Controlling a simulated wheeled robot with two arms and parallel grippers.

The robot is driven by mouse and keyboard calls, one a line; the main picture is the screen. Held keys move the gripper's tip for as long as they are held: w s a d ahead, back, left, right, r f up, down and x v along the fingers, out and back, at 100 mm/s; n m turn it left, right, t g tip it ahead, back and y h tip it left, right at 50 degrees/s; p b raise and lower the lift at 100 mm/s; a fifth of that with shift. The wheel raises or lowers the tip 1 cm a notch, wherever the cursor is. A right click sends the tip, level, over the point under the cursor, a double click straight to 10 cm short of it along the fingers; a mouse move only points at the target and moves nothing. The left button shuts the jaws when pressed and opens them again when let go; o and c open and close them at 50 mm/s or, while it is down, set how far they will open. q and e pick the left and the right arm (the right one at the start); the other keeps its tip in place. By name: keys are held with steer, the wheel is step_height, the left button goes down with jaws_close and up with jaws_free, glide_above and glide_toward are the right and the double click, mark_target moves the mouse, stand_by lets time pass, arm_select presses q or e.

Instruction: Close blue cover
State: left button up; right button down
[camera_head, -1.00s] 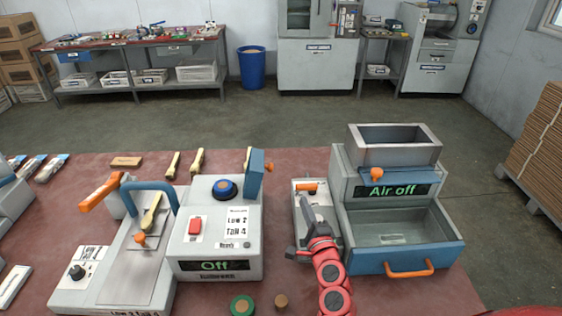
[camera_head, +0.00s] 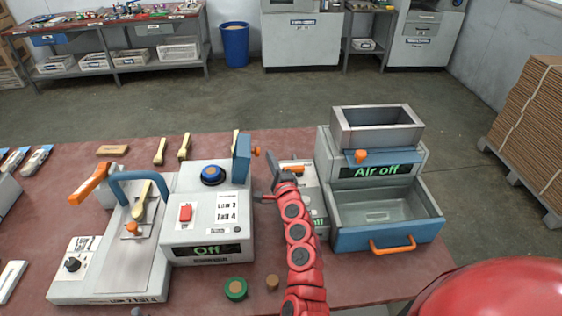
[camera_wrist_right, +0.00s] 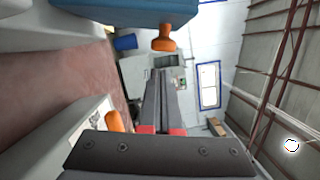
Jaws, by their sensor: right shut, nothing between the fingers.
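The blue cover (camera_head: 242,160) stands upright at the back right corner of the white press box (camera_head: 207,232), with an orange knob (camera_head: 256,152) on its right side. My right gripper (camera_head: 274,163) is shut and empty, just right of the knob; I see no contact. In the right wrist view, the blue cover (camera_wrist_right: 120,10) and its orange knob (camera_wrist_right: 163,44) are at the top, beyond the closed fingers (camera_wrist_right: 159,74). The box's display reads Off. My left gripper is not in view.
A grey and blue machine (camera_head: 375,180) reading Air off stands to the right, with a small box carrying an orange lever (camera_head: 293,168) beside it, partly hidden by my right arm. A blue arched handle (camera_head: 145,178) is to the left. Green and brown round pieces lie in front.

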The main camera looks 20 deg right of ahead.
mark_target(245, 161)
steer(key=shift+w+a+r, duration=0.15)
steer(key=shift+a+r, duration=0.05)
steer(key=shift+a, duration=0.5)
steer(key=shift+w+a+r+n+p, duration=0.1)
steer(key=shift+a+r+n+p, duration=0.25)
steer(key=shift+p, duration=0.4)
